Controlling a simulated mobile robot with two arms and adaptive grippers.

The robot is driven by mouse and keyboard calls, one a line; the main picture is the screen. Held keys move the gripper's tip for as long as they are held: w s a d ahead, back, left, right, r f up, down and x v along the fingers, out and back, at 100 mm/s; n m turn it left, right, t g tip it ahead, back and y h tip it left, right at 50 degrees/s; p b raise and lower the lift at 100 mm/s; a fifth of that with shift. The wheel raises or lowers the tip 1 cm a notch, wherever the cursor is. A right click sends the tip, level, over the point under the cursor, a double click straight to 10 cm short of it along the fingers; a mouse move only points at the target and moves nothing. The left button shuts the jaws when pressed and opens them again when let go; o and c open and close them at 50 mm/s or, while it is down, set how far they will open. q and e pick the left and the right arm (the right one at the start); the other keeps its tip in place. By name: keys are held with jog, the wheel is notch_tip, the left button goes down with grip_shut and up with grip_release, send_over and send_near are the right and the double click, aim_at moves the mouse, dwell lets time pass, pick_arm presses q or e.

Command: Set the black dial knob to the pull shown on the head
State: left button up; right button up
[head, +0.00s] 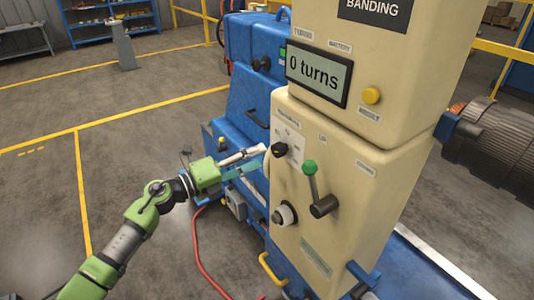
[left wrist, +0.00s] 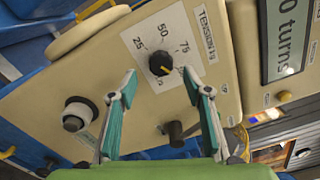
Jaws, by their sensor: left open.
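The black dial knob (head: 279,149) sits on the front of the cream machine head (head: 345,160). In the left wrist view, the knob (left wrist: 161,63) is in the middle of a white scale plate marked 25, 50 and 75, beside a TENSION label (left wrist: 206,32). Its yellow pointer mark aims to the lower right, below the 75. The display (head: 318,74) on the head reads "0 turns". My left gripper (head: 253,161) is open and empty, its fingers pointing at the panel with the knob between them in the wrist view. Whether they touch the panel cannot be told.
A green-balled lever (head: 310,168) is right of the knob, and a black-and-white round button (head: 284,214) is below it. A yellow button (head: 371,95) is beside the display. A blue machine body (head: 250,110) stands behind. A red cable (head: 205,265) lies on the floor.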

pick_arm(q)
jog(key=v, duration=0.6)
jog(key=shift+a, duration=0.15)
jog(key=shift+s, duration=0.15)
